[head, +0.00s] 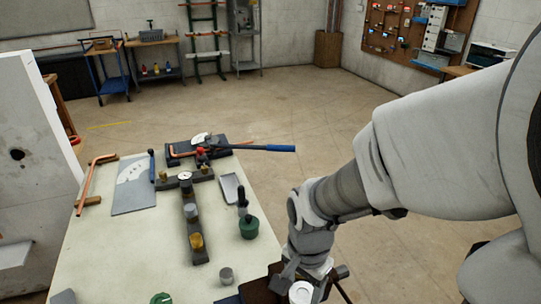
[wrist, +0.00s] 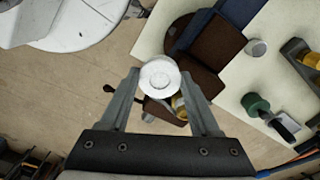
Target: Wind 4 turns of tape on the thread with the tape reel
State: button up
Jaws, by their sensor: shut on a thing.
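My gripper (wrist: 160,92) is shut on the white tape reel (wrist: 159,76), whose round face shows between the fingertips in the wrist view. In the head view, the reel (head: 301,292) shows at the bottom edge, under my gripper (head: 306,278). A brass-coloured fitting (wrist: 180,106) shows partly behind the reel and the right finger, at a brown vise (wrist: 212,48). The fitting's thread is not clear, and I cannot tell whether the reel touches it.
The pale bench (head: 130,245) holds a dark rack (head: 190,220) with fittings, a green pot (head: 249,227), a grey tray (head: 230,187), a grey cup (head: 226,275) and a blue-handled bender (head: 265,147). Copper pipe (head: 88,182) lies at the left. Open floor is beyond.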

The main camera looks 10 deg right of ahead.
jog(key=a, duration=0.1)
jog(key=w+a, duration=0.1)
jog(key=shift+w+a+f, duration=0.1)
jog(key=shift+w+a, duration=0.05)
jog(key=shift+a, duration=0.2)
jog(key=w, duration=0.1)
jog(key=w+a, duration=0.1)
jog(key=w, duration=0.1)
jog(key=w+a+b, duration=0.1)
jog(key=shift+w+a, duration=0.25)
jog(key=shift+w, duration=0.1)
jog(key=w, duration=0.4)
jog(key=shift+d, duration=0.35)
jog(key=d, duration=0.3)
jog(key=w+d, duration=0.1)
jog(key=d, duration=0.6)
jog(key=shift+w+d+p, duration=0.25)
jog(key=shift+w+p, duration=0.1)
jog(key=shift+w, duration=0.05)
jog(key=s, duration=0.2)
jog(key=s+d, duration=0.1)
jog(key=s, duration=0.2)
jog(key=s+d, duration=0.1)
jog(key=s, duration=0.1)
jog(key=shift+s, duration=0.15)
notch_tip(320, 180, up, 9)
jog(key=p, duration=0.7)
jog(key=shift+s+f, duration=0.15)
